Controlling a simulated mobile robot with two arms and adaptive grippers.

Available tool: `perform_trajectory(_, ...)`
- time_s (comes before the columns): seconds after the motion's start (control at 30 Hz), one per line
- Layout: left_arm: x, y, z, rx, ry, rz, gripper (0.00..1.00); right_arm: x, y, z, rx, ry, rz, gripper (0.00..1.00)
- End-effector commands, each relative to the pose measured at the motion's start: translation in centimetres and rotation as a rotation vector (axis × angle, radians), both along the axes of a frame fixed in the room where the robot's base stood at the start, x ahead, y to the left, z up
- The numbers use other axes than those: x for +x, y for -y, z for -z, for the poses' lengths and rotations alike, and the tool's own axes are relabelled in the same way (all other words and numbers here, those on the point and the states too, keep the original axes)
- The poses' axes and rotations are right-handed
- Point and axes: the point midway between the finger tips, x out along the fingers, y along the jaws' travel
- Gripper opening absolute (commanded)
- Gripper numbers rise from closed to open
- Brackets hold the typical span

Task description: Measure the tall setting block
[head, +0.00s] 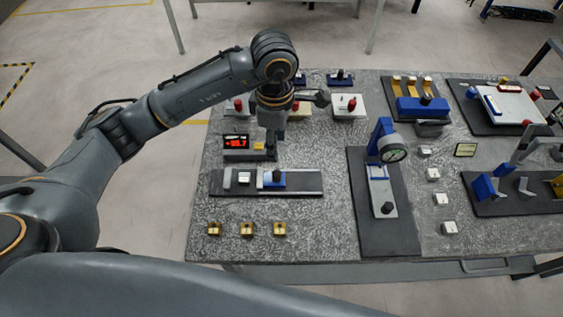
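My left arm reaches in from the left, and its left gripper (271,146) points down over the left part of the table, just right of a gauge with a red lit display (236,142). The fingers are small and dark here, and I cannot tell whether they are open or hold anything. In front is a dark rail (222,183) with a blue slide (272,179) and small metal pieces. Several small pale metal blocks (433,174) stand in a column right of the dial gauge stand (381,140). I cannot tell which block is the tall setting block. My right gripper is out of view.
Three brass blocks (247,229) stand near the front edge of the grey table (320,235). A blue fixture (423,107) with yellow pieces is at the back, and more fixtures (510,105) fill the right side. Bare table lies front centre.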

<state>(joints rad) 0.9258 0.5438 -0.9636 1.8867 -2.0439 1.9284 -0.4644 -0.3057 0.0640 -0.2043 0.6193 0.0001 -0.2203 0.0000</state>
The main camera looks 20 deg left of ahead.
Motion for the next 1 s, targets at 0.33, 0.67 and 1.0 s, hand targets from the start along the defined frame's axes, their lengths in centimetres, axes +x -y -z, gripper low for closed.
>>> perform_trajectory(0.33,-0.2,-0.1,7.0,0.002,-0.007,0.0,0.46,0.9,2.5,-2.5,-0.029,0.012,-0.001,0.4)
perform_trajectory(0.67,0.0,0.0,11.8,0.001,-0.002,0.001,0.46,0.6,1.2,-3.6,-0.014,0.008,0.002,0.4)
perform_trajectory(1.0,0.0,0.0,12.5,0.0,0.0,0.003,0.46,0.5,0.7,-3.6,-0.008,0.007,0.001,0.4)
